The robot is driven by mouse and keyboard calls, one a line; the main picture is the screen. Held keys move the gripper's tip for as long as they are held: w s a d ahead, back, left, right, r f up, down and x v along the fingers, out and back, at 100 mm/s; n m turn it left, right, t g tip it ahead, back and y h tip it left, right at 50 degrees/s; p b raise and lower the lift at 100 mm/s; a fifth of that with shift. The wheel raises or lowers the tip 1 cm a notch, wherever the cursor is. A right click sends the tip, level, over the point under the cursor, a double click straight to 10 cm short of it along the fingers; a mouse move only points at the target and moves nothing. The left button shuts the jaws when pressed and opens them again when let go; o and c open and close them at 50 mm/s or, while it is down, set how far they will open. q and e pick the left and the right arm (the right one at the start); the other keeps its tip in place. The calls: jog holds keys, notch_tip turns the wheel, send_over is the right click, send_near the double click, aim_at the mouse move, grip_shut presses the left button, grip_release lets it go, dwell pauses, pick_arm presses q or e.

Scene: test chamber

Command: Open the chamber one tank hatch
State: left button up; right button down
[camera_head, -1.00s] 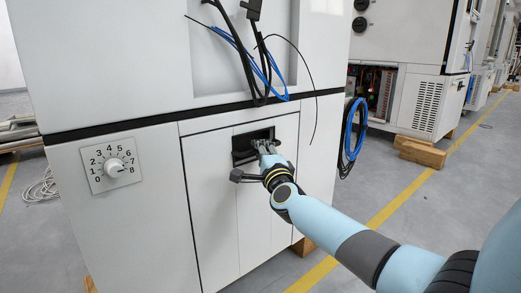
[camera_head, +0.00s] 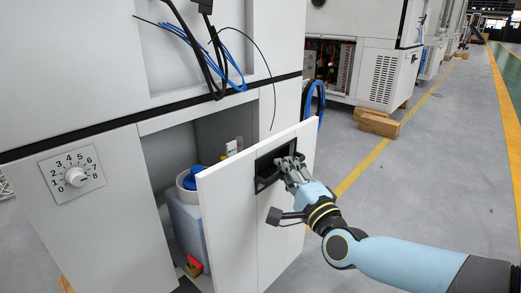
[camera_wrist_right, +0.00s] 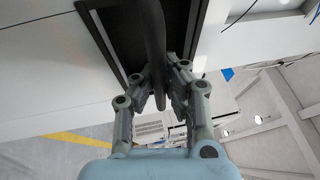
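The hatch (camera_head: 232,222) is a white door panel in the lower cabinet, swung partly open toward the right. Its black recessed handle (camera_head: 263,165) is near the top of the panel; in the right wrist view the dark handle bar (camera_wrist_right: 152,40) runs between my fingers. My right gripper (camera_head: 290,170) is at this recess, and its fingers (camera_wrist_right: 166,85) close around the bar from both sides. Behind the hatch, a pale tank (camera_head: 188,225) with a blue cap (camera_head: 194,177) stands in the opened compartment, partly hidden by the panel. My left gripper is not in view.
Blue and black cables (camera_head: 215,60) hang above the opening. Wooden blocks (camera_head: 378,123) lie by the cabinet behind. The grey floor at right is clear.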

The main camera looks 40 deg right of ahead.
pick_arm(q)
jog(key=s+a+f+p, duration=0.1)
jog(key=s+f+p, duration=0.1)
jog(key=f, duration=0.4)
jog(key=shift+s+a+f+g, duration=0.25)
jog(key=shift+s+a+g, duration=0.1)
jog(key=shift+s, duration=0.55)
pick_arm(e)
jog(key=s+d, duration=0.1)
jog(key=s, duration=1.2)
jog(key=shift+s+f, duration=0.2)
jog(key=shift+s, duration=0.15)
jog(key=c, duration=1.4)
grip_release()
jog(key=shift+r, duration=0.1)
jog(key=shift+o, duration=0.2)
jog(key=v, duration=1.2)
